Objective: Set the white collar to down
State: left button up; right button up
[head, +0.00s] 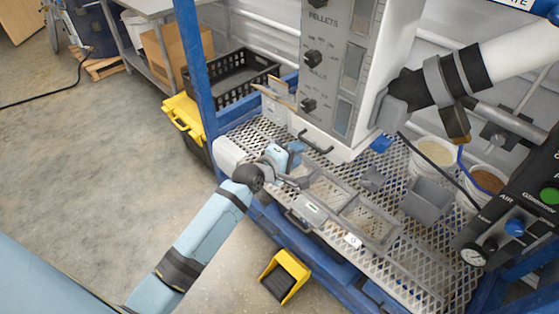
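I cannot pick out a white collar for certain. The white hopper (368,110) stands at the top middle, with black knobs on its grey panel (327,65). A white pipe (515,52) with black and grey bands meets the hopper's right side. My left gripper (291,181) is below the hopper, at the left part of the mesh bench, near a grey framed tray (352,210). It is small and partly hidden by my own wrist, so its opening and any contact are unclear. My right gripper is not in view.
The mesh bench (408,262) holds a grey bin (427,200) and two white buckets (437,152). A black control box (522,205) stands at right. A blue post (196,60) rises at left.

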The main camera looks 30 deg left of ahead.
pick_arm(q)
jog(key=v, duration=0.7)
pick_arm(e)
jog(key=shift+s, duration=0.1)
pick_arm(q)
jog(key=shift+s+f, duration=0.1)
jog(key=s+d+f+m+g+y, duration=0.1)
jog(key=s+d+f+m+g, duration=0.1)
jog(key=s+f+m, duration=0.75)
jog(key=s+d+f+m+g+y, duration=0.1)
jog(key=s+d+f+m+g, duration=0.15)
jog(key=s+f+m, duration=0.7)
notch_tip(320, 180, up, 15)
jog(key=s+n+p, duration=0.2)
jog(key=p, duration=1.1)
jog(key=shift+s+a+t+p, duration=0.2)
jog(key=shift+s+t+p, duration=0.15)
jog(key=shift+s+t, duration=0.1)
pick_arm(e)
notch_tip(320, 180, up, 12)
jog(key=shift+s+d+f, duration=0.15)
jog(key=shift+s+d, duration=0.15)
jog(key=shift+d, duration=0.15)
pick_arm(q)
jog(key=shift+w+r, duration=0.1)
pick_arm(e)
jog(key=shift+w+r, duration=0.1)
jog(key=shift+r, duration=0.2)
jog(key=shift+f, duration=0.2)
